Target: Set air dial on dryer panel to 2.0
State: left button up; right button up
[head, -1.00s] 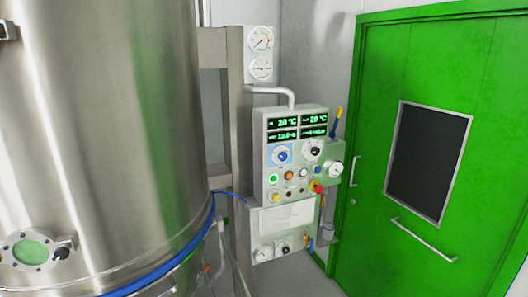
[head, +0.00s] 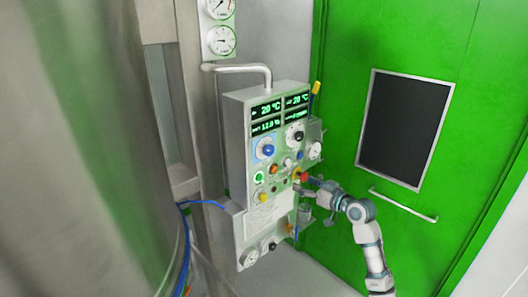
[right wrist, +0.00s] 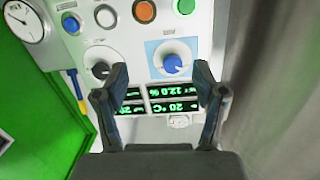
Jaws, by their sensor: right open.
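The dryer panel (head: 236,150) is a pale box on the wall in the head view. It has a blue-knobbed dial (head: 265,149) on a light-blue plate and a dark-and-white dial (head: 295,135) to its right. Dial lettering is too small to read. My right gripper (head: 304,183) is open at the panel's lower right. In the right wrist view, which shows the panel upside down, my open gripper (right wrist: 159,78) faces the panel with nothing between its fingers. The blue-knobbed dial (right wrist: 172,61) is beside the right finger, and the dark dial (right wrist: 101,62) is partly behind the left finger. My left gripper is out of view.
Green displays (head: 267,108) read 20 °C and 12.0 above the dials. Buttons, including a green one (head: 258,177), and a gauge (head: 315,150) crowd the panel. A steel tank (head: 80,150) fills the left, and a green door (head: 345,60) stands to the right.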

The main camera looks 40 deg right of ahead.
notch_tip(320, 180, up, 7)
jog(key=a+n+t, duration=0.1)
jog(key=a, duration=0.1)
jog(key=p, duration=0.2)
send_near(270, 151)
jog(key=shift+y, duration=0.4)
jog(key=w+p, duration=0.1)
jog(key=w, duration=0.5)
jog(key=w+p, duration=0.1)
jog(key=w, duration=0.2)
jog(key=shift+w+a+p, duration=0.2)
jog(key=shift+a+p, duration=0.05)
jog(key=shift+p, duration=0.05)
jog(key=shift+w, duration=0.35)
jog(key=shift+d+f, duration=0.2)
jog(key=shift+d, duration=0.3)
jog(key=c, duration=0.6)
jog(key=shift+s+a, duration=0.1)
jog(key=c, duration=0.4)
jog(key=shift+a+r, duration=0.1)
jog(key=shift+a, duration=0.1)
jog(key=shift+c, duration=0.7)
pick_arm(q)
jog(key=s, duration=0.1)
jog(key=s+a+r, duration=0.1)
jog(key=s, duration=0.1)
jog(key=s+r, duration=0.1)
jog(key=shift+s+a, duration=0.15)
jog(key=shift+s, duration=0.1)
